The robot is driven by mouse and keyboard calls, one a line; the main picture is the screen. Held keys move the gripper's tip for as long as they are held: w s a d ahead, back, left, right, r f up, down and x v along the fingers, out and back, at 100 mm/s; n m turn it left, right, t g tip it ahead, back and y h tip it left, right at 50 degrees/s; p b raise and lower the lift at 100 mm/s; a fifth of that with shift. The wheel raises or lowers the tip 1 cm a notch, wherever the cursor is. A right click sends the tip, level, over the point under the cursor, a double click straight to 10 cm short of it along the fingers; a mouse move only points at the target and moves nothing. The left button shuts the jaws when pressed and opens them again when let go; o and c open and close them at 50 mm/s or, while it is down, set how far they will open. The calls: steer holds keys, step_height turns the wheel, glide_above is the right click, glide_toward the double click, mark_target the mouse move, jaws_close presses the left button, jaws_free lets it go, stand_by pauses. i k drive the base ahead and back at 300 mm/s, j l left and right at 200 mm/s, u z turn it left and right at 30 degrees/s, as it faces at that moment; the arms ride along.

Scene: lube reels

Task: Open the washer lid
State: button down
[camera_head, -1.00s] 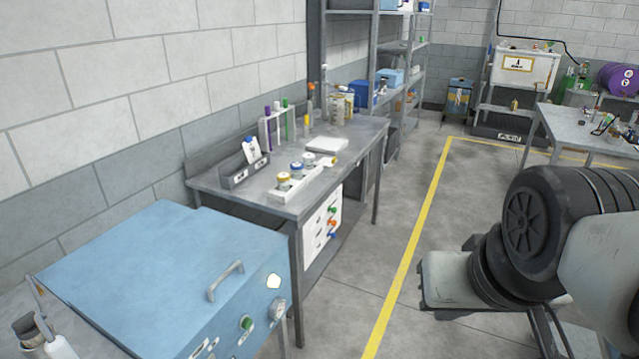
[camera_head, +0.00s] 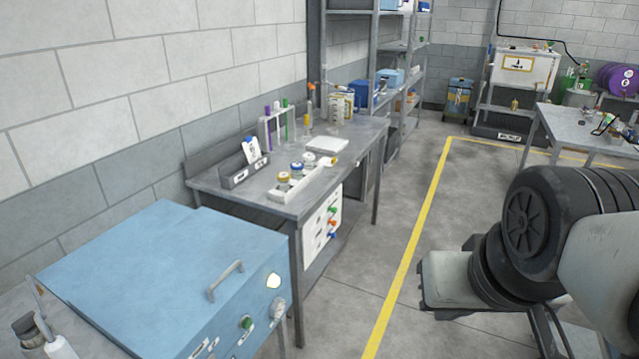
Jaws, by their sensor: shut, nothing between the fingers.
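The washer (camera_head: 225,325) is a blue box at the lower left, partly cut off by the bottom edge. Its flat blue lid (camera_head: 160,262) lies shut on top. A grey bar handle (camera_head: 226,281) sits near the lid's front right edge. The front face carries a green button (camera_head: 247,322), a grey knob (camera_head: 277,306) and a pale round light (camera_head: 273,281). My arm shows at the right, apart from the washer with open floor between them. My gripper's fingers are not in view.
A grey workbench (camera_head: 225,198) with a vial tray (camera_head: 290,187) and a test tube rack (camera_head: 278,130) stands just behind the washer. A bottle (camera_head: 60,347) stands at the washer's left. The floor (camera_head: 345,270) between bench and arm is clear.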

mark_target(154, 302)
steer(key=u, duration=1.45)
steer(key=i+l+u, duration=0.1)
steer(key=l, duration=0.25)
steer(key=i+l+u, duration=0.1)
steer(key=i+l, duration=0.15)
steer(key=l, duration=0.1)
